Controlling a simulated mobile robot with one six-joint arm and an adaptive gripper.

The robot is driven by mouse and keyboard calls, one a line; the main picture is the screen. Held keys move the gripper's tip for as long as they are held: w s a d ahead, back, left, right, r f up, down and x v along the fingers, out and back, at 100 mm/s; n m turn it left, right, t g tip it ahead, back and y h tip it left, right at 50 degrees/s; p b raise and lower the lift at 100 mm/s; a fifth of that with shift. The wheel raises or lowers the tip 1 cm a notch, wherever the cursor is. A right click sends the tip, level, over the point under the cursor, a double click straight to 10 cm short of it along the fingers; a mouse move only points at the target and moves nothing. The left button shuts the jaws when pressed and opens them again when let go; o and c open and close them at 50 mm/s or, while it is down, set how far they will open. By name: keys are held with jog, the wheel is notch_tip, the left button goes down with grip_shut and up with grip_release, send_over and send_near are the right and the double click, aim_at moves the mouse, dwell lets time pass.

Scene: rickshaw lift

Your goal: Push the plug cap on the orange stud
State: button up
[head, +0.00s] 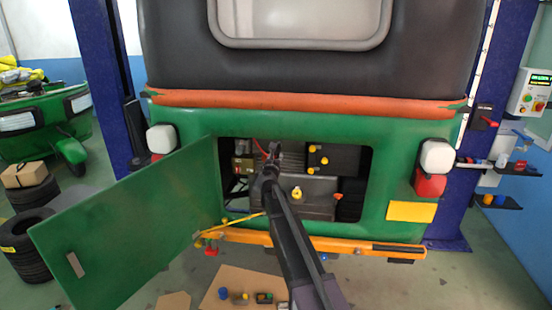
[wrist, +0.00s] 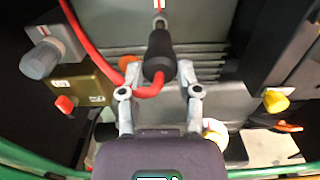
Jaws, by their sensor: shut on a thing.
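My gripper (wrist: 158,72) is shut on a black plug cap (wrist: 158,50) with a red lead curving from its lower end. In the wrist view the cap lies lengthwise between the fingertips, its far end toward the top edge. I cannot tell which is the named stud. In the head view my gripper (head: 270,165) is inside the engine opening, and the cap is too small to make out.
The green hatch door (head: 130,230) hangs open at left. The opening's green frame (head: 390,150) surrounds my arm. A grey knob (wrist: 42,60), a yellow cap (wrist: 276,101) and the grey ribbed engine cover (wrist: 110,25) are close by. An orange bumper (head: 340,245) runs below.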

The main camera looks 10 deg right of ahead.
jog(key=shift+f, duration=0.1)
jog(key=a+f+b, duration=0.6)
jog(key=f+b, duration=0.2)
jog(key=shift+a, duration=0.15)
dwell(1.6)
jog(key=shift+s+r, duration=0.1)
jog(key=x, duration=0.6)
dwell(4.7)
